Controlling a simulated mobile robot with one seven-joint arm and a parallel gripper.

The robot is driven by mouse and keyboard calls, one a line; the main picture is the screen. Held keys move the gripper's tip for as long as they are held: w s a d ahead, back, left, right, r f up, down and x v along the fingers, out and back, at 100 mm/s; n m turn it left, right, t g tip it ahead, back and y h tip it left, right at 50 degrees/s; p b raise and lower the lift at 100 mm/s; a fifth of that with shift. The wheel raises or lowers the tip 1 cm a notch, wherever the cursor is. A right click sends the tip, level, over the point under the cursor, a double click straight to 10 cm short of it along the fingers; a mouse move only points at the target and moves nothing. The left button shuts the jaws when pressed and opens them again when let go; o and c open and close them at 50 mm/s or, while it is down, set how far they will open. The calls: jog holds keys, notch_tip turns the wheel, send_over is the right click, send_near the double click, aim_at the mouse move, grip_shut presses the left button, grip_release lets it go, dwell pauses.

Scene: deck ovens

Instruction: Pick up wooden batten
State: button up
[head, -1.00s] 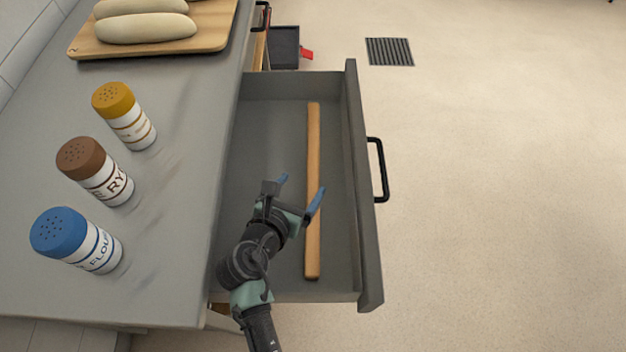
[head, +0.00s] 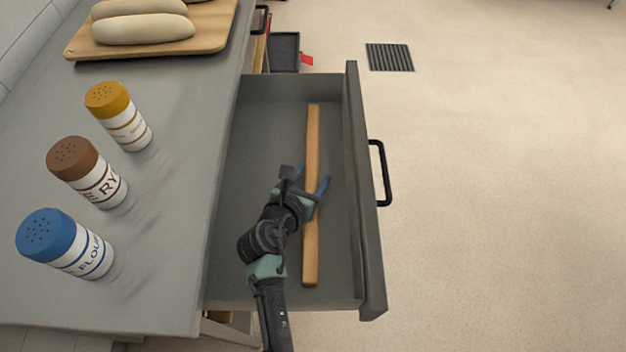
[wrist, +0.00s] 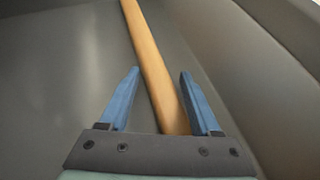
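The wooden batten (head: 311,245) is a long, light-brown bar lying lengthwise in the open grey drawer (head: 262,110). My gripper (head: 311,180) is over the middle of the batten in the head view, its blue fingers spread. In the wrist view the batten (wrist: 150,60) runs from the top down between the two open fingers of my gripper (wrist: 160,92), nearer the right finger. The fingers appear apart from the batten's sides. Part of the batten is hidden under my gripper in the head view.
The drawer's front panel with a black handle (head: 381,172) stands to the right. On the grey counter (head: 190,190) are blue (head: 65,244), brown (head: 87,173) and yellow-capped (head: 118,116) shakers, and a board (head: 215,40) with dough loaves. A dark tray (head: 285,52) is beyond the drawer.

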aim_at(311, 178)
grip_shut()
notch_tip(311, 178, up, 10)
jog(key=p, duration=0.3)
jog(key=shift+p, duration=0.4)
